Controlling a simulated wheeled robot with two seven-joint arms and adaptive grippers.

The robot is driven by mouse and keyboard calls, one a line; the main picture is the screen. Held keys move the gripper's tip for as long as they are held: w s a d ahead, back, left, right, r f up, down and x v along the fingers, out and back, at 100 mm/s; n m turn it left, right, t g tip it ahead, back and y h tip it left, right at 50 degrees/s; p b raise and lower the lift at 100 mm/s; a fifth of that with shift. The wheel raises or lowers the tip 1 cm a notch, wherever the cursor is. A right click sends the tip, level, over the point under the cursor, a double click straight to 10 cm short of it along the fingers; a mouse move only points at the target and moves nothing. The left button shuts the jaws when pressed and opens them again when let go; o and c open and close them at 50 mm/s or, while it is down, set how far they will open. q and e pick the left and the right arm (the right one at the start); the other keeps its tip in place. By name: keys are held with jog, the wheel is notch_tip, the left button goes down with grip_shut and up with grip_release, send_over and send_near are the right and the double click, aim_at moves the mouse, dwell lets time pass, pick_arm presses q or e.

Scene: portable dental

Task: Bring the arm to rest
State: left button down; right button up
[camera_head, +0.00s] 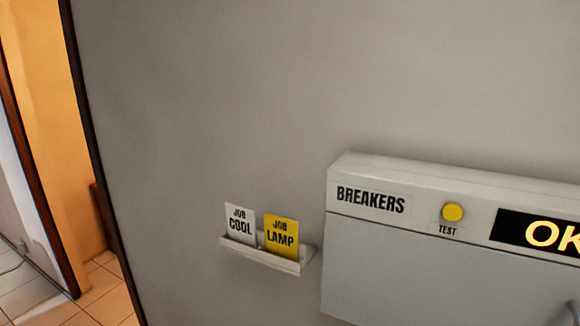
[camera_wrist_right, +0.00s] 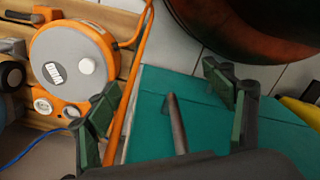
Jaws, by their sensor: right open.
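My right gripper (camera_wrist_right: 165,112) shows in the right wrist view, its two green-padded fingers spread wide apart. A grey rod-like piece (camera_wrist_right: 177,122) shows between the fingers in the picture, over a teal surface (camera_wrist_right: 150,85); neither finger touches it, and its lower end is hidden by my gripper. My left gripper is in neither view, and no arm shows in the head view.
An orange machine (camera_wrist_right: 75,60) with a round lid and gauge stands at left. A dark red rounded object (camera_wrist_right: 245,25) and a yellow item (camera_wrist_right: 300,112) lie beyond the teal surface. The head view shows a breaker box (camera_head: 440,260), a card holder (camera_head: 265,257) and a doorway (camera_head: 50,120).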

pick_arm(q)
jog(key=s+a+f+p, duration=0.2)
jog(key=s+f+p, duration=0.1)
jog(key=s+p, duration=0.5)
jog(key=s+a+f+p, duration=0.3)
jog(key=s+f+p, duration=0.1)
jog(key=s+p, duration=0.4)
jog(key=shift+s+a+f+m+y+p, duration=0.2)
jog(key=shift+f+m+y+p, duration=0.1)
jog(key=shift+p, duration=0.2)
pick_arm(e)
jog(key=s+d+f, duration=0.2)
jog(key=s+f, duration=0.1)
jog(key=s, duration=0.5)
jog(key=s+d+f, duration=0.3)
jog(key=s+f, duration=0.1)
jog(key=s, duration=0.4)
jog(key=shift+s+d+f+n+h, duration=0.15)
jog(key=shift+s+f+n+h, duration=0.05)
jog(key=shift+f+n+h, duration=0.1)
jog(key=shift+c, duration=0.6)
